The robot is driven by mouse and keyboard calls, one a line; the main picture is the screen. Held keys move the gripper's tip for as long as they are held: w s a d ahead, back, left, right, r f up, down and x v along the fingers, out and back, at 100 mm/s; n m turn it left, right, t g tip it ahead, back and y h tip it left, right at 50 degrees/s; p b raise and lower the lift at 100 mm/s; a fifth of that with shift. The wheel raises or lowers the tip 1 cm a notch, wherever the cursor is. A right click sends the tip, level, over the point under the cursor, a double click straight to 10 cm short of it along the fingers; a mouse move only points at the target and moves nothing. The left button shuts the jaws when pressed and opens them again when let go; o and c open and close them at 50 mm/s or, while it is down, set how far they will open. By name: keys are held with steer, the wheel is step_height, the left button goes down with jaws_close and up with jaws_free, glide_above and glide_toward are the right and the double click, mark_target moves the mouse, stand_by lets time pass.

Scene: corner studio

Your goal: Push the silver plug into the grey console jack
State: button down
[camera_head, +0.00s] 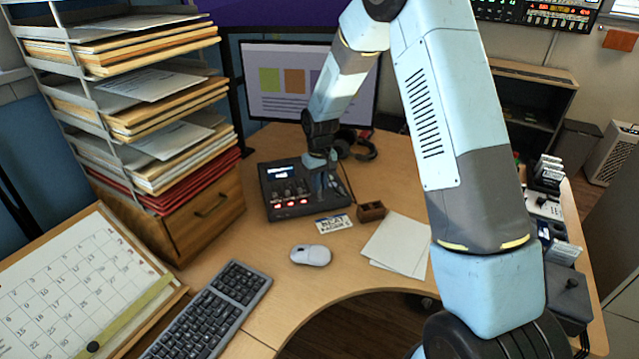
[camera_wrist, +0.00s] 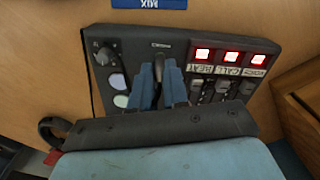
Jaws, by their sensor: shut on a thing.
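The grey console (camera_head: 283,209) sits on the desk in front of the monitor, with knobs, faders, a small lit screen and red lit buttons. It fills the middle of the wrist view (camera_wrist: 130,48). My gripper (camera_head: 323,199) is at the console's right part in the head view. In the wrist view its two blue fingers (camera_wrist: 159,72) point at the console face, close together with a narrow dark thing between them. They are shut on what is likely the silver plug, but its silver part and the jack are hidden. I cannot tell whether the plug touches the jack.
A blue and white card (camera_head: 333,222), a small brown block (camera_head: 371,211), a white mouse (camera_head: 310,255) and papers (camera_head: 397,244) lie in front of the console. Headphones (camera_head: 357,146) lie behind it. A loaded paper rack (camera_head: 150,110) stands left. The desk's middle is mostly clear.

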steer(key=shift+f, duration=0.55)
stand_by(0.6)
steer(key=c, duration=1.1)
jaws_free()
steer(key=shift+o, duration=0.2)
steer(key=shift+r, duration=0.1)
step_height(320, 180, up, 14)
steer(key=shift+f, duration=0.25)
